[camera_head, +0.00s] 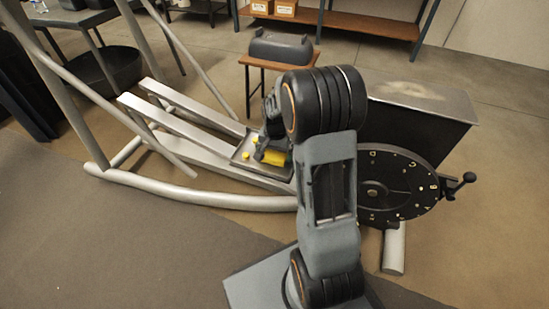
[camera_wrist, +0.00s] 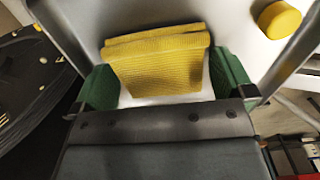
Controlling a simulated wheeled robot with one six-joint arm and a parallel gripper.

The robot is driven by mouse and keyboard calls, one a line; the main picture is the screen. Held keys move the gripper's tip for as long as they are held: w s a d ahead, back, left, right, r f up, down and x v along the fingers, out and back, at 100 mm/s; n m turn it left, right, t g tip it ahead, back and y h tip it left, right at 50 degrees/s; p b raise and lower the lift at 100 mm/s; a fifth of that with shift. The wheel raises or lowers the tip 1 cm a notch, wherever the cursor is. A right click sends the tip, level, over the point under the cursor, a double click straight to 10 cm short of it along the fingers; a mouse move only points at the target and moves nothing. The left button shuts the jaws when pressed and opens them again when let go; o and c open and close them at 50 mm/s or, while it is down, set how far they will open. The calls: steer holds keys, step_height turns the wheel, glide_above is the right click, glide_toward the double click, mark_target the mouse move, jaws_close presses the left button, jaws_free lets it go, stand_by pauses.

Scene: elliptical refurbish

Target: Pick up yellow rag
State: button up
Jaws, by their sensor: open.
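The yellow rag (camera_wrist: 158,62) lies folded on a pale surface in the wrist view. It is ribbed and sits between the two green fingertips of my gripper (camera_wrist: 164,82). In the head view the rag (camera_head: 273,157) shows as a small yellow patch in a shallow metal tray (camera_head: 240,162) on the elliptical machine. My gripper is just above it there, and my arm hides part of the area.
Small yellow round pieces (camera_head: 245,155) lie in the tray by the rag; one yellow round piece (camera_wrist: 279,19) shows in the wrist view. The machine's black dial wheel (camera_head: 392,188) with a crank stands to the right. A small stool (camera_head: 257,62) stands behind. Floor at left front is clear.

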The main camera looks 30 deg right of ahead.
mark_target(275, 152)
steer(key=c, duration=0.6)
steer(key=shift+r, duration=0.1)
steer(key=shift+r+p, duration=0.3)
steer(key=shift+r, duration=0.2)
step_height(275, 152, up, 2)
steer(key=shift+r+p, duration=0.15)
steer(key=shift+p, duration=0.35)
steer(key=shift+s+d+r+p, duration=0.85)
steer(key=shift+s+r, duration=0.75)
steer(key=shift+s, duration=0.6)
steer(key=shift+s+d+r+p, duration=0.65)
steer(key=shift+s+r+p, duration=0.45)
steer(key=shift+s+r, duration=0.8)
steer(key=shift+s+d+r+p, duration=0.85)
steer(key=shift+s+r, duration=0.45)
steer(key=shift+s, duration=1.2)
